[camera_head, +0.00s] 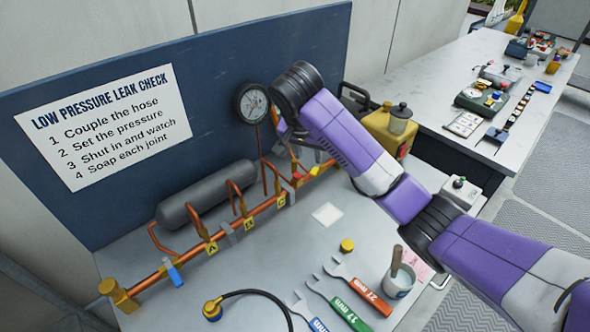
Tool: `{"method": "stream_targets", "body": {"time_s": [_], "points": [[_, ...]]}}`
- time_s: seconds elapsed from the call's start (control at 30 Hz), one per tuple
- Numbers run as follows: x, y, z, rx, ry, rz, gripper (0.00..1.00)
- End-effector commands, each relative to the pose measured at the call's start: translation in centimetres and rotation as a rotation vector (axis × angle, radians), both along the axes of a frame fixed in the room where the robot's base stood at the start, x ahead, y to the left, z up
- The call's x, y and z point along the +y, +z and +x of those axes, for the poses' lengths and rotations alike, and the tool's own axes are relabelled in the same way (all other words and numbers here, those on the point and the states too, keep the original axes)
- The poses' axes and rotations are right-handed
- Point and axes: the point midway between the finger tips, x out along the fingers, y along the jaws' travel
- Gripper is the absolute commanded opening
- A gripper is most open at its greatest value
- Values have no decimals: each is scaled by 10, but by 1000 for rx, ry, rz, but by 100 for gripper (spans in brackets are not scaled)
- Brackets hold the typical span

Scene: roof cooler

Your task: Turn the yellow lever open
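A small yellow lever (314,171) sits on the right part of the copper pipe (260,211), just right of a red fitting (297,176). It is small in the picture, and its exact angle is hard to read. My gripper is largely hidden behind my own arm, close above the right end of the pipe. I cannot tell whether it touches the lever or whether its fingers are open.
A blue lever (175,276) is on the pipe's left part. A grey cylinder (207,193) lies behind the pipe, and a gauge (251,103) stands by the blue board. Wrenches (357,285), a cup (399,281) and a hose (255,293) lie in front.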

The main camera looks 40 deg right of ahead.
Motion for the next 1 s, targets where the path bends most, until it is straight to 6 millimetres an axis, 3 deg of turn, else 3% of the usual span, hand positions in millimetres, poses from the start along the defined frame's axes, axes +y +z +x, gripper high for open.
{"method": "stream_targets", "body": {"time_s": [0.17,0.63,1.0], "points": [[-13,-6,-8,23,-11,13,38],[-34,-63,3,24,-11,12,38],[-37,-73,6,21,-9,12,38]]}}
